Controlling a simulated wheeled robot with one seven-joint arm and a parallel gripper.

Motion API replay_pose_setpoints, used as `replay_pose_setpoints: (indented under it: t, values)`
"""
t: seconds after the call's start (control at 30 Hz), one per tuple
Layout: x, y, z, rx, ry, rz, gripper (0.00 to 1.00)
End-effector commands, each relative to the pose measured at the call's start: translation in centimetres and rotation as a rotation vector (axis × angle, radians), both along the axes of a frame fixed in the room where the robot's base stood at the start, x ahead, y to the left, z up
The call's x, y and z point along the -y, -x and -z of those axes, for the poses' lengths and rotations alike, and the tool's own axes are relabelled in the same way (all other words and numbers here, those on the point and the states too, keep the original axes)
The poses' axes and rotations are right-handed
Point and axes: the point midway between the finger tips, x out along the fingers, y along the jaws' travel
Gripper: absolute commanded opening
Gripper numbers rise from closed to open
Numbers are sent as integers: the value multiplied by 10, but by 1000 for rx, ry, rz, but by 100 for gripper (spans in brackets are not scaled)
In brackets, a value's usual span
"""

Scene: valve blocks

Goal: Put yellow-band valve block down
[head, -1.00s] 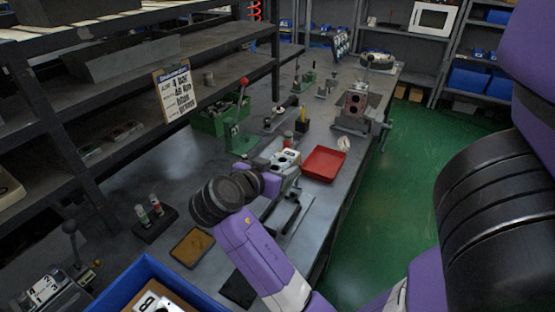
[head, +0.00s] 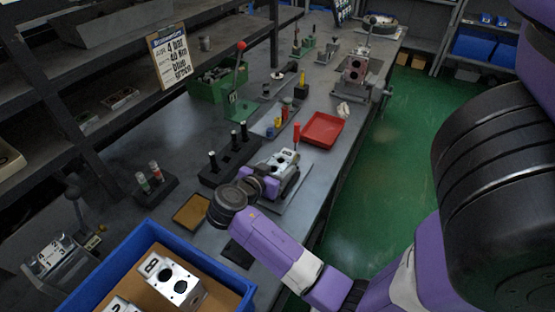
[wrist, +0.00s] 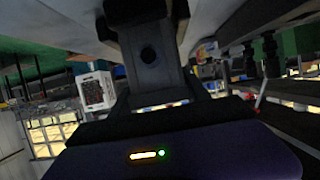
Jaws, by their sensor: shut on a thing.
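A pale metal valve block (head: 284,160) with dark holes in its top is at the end of my arm in the head view. My gripper (head: 270,183) is shut on its near side. The block is over a grey plate fixture (head: 298,195) on the bench; whether it touches the fixture cannot be told. No yellow band can be made out on it. In the wrist view, my dark gripper (wrist: 150,60) fills the middle, with pale surfaces at the top on both sides. The fingertips are hidden there.
A blue bin (head: 85,290) at the front holds another valve block (head: 172,282). A red tray (head: 323,130), a red screwdriver (head: 296,135) and a black stand with pegs (head: 228,160) are near the held block. A brown tray (head: 191,211) lies left of my wrist.

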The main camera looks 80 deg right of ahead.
Motion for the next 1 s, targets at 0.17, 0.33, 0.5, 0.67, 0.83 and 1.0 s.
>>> replay_pose_setpoints:
  t: [0.17, 0.33, 0.5, 0.67, 0.83, 1.0]
  values:
    - [1, 0, 3, 4, 4, 0, 0]
    - [0, 1, 7, 1, -4, 0, 62]
    - [0, 0, 6, 0, -2, 0, 76]
    - [0, 0, 6, 1, -1, 0, 76]
    - [-6, -2, 2, 1, 0, -2, 76]
    - [-30, -8, -10, 2, -1, -4, 76]
